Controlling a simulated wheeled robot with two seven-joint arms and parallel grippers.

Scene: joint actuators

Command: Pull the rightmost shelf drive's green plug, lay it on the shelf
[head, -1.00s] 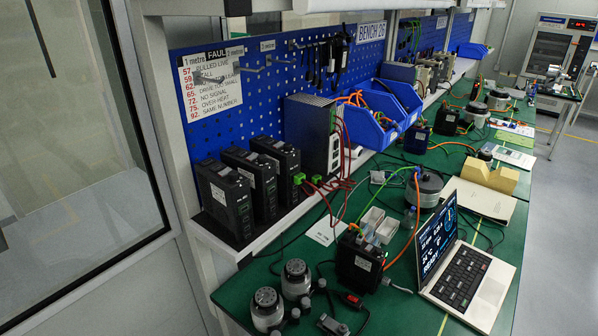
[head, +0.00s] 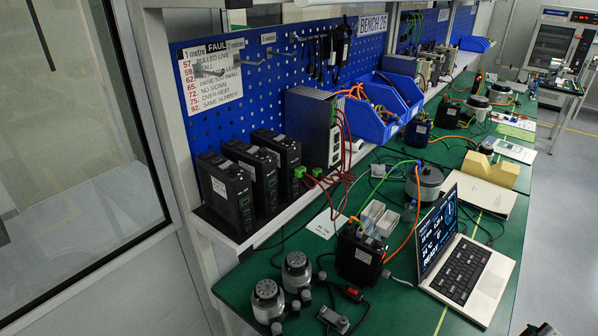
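Three black drives stand in a row on the shelf (head: 262,222): the left one (head: 226,195), the middle one (head: 256,175) and the rightmost one (head: 280,160). A green plug (head: 300,172) sits at the front right side of the rightmost drive, with red wires running from it to the right. It looks seated, but the contact is too small to be sure. A dark shape (head: 540,329) at the bottom right edge is probably the top of my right gripper; its fingers are cut off. My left gripper is not in view.
A grey power unit (head: 309,128) stands right of the drives, with red cables hanging beside it. Blue bins (head: 376,125) are beyond it. On the green bench (head: 395,310) are a black drive (head: 359,255), motors (head: 297,270) and a laptop (head: 463,268). The shelf's front strip is narrow.

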